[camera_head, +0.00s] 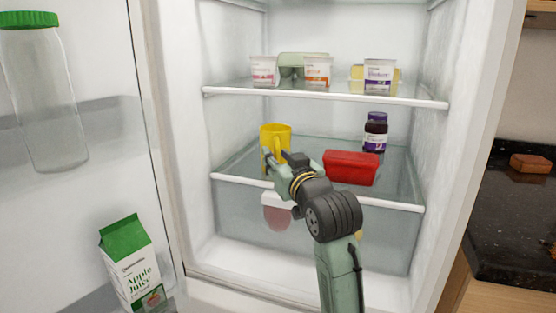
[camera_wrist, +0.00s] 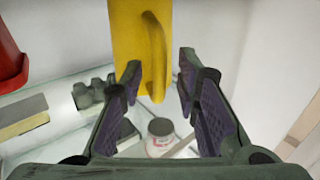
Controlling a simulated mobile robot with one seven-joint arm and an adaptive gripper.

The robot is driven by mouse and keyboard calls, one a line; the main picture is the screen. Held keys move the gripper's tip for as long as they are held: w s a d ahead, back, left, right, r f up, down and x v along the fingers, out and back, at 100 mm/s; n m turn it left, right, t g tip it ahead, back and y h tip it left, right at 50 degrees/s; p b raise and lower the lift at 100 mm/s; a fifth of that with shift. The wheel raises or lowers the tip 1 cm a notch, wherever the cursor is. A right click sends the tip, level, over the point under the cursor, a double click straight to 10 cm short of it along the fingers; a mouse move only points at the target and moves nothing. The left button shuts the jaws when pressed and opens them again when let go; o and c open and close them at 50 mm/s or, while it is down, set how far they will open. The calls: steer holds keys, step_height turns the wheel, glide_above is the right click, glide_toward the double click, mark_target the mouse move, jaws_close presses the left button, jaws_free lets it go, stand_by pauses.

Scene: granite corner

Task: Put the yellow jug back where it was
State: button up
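The yellow jug (camera_head: 274,138) stands upright at the left of the fridge's middle glass shelf (camera_head: 300,155). My gripper (camera_head: 270,160) is in front of it, and my fingers hide part of its lower front. In the wrist view the jug (camera_wrist: 127,35) fills the top centre, with its handle (camera_wrist: 157,65) towards me. My gripper (camera_wrist: 160,76) is open there, with a finger on each side of the handle and gaps visible between handle and fingers. The jug's base is not clearly seen.
A red container (camera_head: 350,168) and a dark purple-labelled jar (camera_head: 375,133) stand to the right on the same shelf. Several tubs, such as the orange-labelled one (camera_head: 317,70), and an egg carton (camera_head: 291,62) are on the shelf above. The open door (camera_head: 95,190) is at left.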

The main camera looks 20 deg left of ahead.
steer(key=b+v, duration=0.1)
steer(key=v, duration=1)
steer(key=shift+s+d+f, duration=0.15)
steer(key=shift+s+d, duration=0.1)
